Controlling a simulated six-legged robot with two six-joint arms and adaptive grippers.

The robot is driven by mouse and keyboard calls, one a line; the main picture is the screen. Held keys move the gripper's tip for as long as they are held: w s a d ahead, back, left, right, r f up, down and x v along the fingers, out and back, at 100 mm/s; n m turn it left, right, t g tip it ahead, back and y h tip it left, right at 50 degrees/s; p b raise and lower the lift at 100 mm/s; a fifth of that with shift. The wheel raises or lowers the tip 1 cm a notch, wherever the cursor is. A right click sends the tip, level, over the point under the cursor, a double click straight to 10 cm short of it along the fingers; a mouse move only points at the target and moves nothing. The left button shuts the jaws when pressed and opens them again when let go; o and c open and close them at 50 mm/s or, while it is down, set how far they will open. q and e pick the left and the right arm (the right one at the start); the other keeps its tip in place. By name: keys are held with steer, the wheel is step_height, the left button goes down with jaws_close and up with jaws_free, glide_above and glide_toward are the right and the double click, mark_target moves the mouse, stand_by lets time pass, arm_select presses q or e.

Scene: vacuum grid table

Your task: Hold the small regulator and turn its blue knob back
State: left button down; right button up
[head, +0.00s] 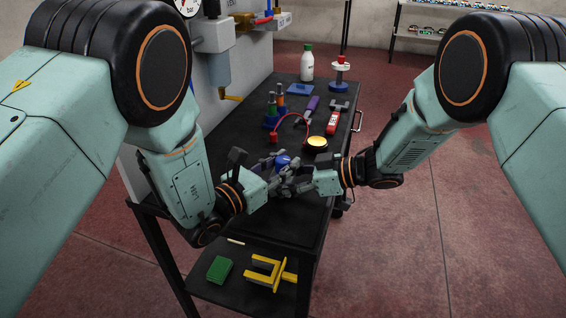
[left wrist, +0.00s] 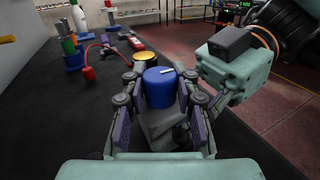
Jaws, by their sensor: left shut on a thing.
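The small regulator shows best in the left wrist view, with a grey body (left wrist: 163,124) and a blue knob (left wrist: 158,90) on top that bears a white mark. In the head view the blue knob (head: 283,160) shows above the dark table, partly behind the fingers. My left gripper (head: 278,184) is shut on the regulator, with a finger on each side of its body and the knob facing up between them. My right gripper (head: 302,184) is close beside the knob from the right. Its fingers overlap the left ones in the head view, so its opening and any contact are unclear.
A yellow-topped round object (head: 317,143), a red gauge-like tool (head: 333,122) and a red cable (head: 290,116) lie just beyond. A white bottle (head: 307,63) stands farther back. A green block (head: 220,269) and a yellow fork-shaped part (head: 265,274) are on the lower shelf.

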arm_select(q)
steer(key=c, duration=1)
jaws_free()
steer(key=v, duration=1.2)
arm_select(e)
steer(key=o, duration=1.4)
steer(key=shift+d, duration=0.1)
